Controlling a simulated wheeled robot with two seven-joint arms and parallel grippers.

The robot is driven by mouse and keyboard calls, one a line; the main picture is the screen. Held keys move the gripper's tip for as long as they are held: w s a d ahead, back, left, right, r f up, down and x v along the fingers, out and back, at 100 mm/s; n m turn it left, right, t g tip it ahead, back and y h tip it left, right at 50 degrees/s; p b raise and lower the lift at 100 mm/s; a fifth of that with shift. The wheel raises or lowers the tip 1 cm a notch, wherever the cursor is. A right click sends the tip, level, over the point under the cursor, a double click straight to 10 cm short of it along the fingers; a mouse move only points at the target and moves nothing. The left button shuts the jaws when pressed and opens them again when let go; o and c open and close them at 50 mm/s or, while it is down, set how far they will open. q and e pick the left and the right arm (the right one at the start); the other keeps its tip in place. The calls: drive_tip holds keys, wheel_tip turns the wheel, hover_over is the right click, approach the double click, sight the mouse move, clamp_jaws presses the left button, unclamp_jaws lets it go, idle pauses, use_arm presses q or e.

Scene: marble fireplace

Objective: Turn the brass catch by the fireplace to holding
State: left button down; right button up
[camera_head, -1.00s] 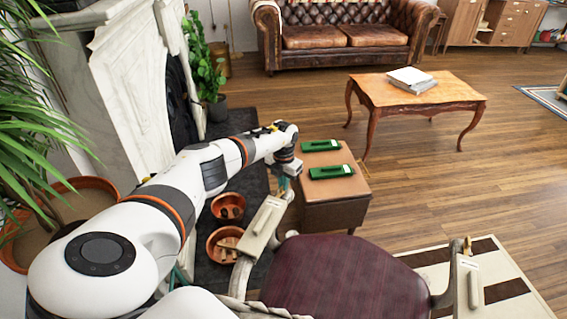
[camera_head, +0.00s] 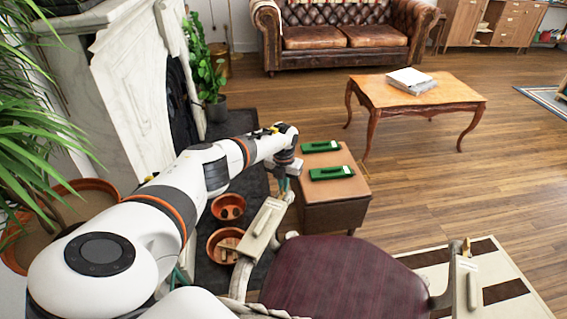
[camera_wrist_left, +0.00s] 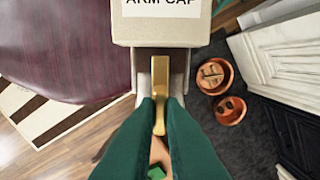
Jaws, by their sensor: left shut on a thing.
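The brass catch (camera_wrist_left: 160,92) by the fireplace is a small gold lever at the front end of the chair's arm, beside a beige block lettered "ARM CAP" (camera_wrist_left: 168,30). In the left wrist view it lies straight up and down the picture, pointing away from the cap. My left gripper (camera_wrist_left: 162,104) is shut on it, with a green finger on either side. In the head view my left gripper (camera_head: 283,183) is at the front of the near-fireplace chair arm (camera_head: 262,222), and the catch is hidden there. My right gripper is out of view.
The other chair arm (camera_head: 468,285) has its own brass catch (camera_head: 467,246). A brown box (camera_head: 335,215) with two green-cased items (camera_head: 331,173) stands close beyond my gripper. Two terracotta bowls (camera_head: 228,207) sit by the marble fireplace (camera_head: 135,95). Open floor lies right.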

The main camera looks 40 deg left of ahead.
use_arm(q)
drive_tip(key=c, duration=1.5)
unclamp_jaws()
wheel_tip(320, 180, up, 12)
drive_tip(key=shift+p, duration=0.6)
